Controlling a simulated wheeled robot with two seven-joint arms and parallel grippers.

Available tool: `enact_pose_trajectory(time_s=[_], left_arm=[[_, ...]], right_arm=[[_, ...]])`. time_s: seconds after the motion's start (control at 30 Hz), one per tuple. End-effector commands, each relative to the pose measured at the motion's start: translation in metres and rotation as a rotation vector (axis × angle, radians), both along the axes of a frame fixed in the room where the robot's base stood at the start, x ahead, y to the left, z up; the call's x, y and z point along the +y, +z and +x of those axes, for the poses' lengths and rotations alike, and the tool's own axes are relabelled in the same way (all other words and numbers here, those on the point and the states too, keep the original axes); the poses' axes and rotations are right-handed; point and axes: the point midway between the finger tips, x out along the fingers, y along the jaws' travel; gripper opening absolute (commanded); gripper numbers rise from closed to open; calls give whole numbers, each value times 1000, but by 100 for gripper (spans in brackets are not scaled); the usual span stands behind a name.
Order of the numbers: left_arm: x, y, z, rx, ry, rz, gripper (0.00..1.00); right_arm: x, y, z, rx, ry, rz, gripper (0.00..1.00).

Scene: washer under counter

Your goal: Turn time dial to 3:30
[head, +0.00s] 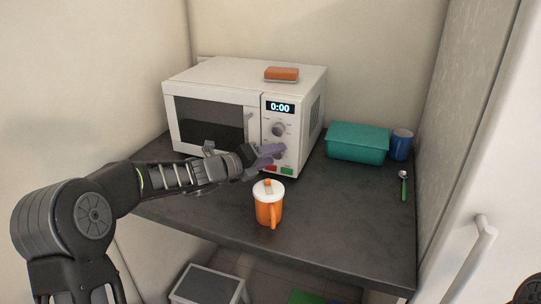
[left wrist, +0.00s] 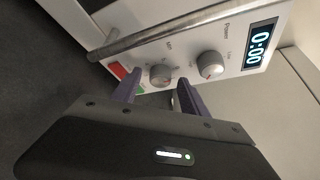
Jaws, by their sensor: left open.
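The white microwave (head: 215,82) stands at the back of the counter, its display (head: 280,107) reading 0:00. Its panel has two round grey knobs: an upper knob (head: 278,129), beside a "Power" label in the left wrist view (left wrist: 209,63), and a lower knob (left wrist: 161,74), which appears to be the time dial. My left gripper (left wrist: 157,92) is open, its purple fingers spread to either side of the lower knob; I cannot tell whether they touch it. In the head view the left gripper (head: 270,155) partly hides the lower knob. My right gripper is not in view.
An orange mug with a white lid (head: 268,205) stands on the counter (head: 340,225), below the gripper. A teal container (head: 357,144), a blue cup (head: 401,144) and a green-handled spoon (head: 404,188) lie to the right. An orange block (head: 282,74) sits atop the microwave.

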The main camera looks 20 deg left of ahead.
Motion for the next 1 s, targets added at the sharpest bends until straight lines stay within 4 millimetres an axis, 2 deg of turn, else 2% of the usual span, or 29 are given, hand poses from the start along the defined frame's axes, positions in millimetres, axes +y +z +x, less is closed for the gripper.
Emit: enact_pose_trajectory(time_s=[0.2, 0.83, 1.0], left_arm=[[0, 0, 0, 0, 0, 1, 52], [0, 0, 0, 0, 0, 1, 0], [0, 0, 0, 0, 0, 1, 0]], right_arm=[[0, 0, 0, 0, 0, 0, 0], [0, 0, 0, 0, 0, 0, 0], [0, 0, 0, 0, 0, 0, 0]])
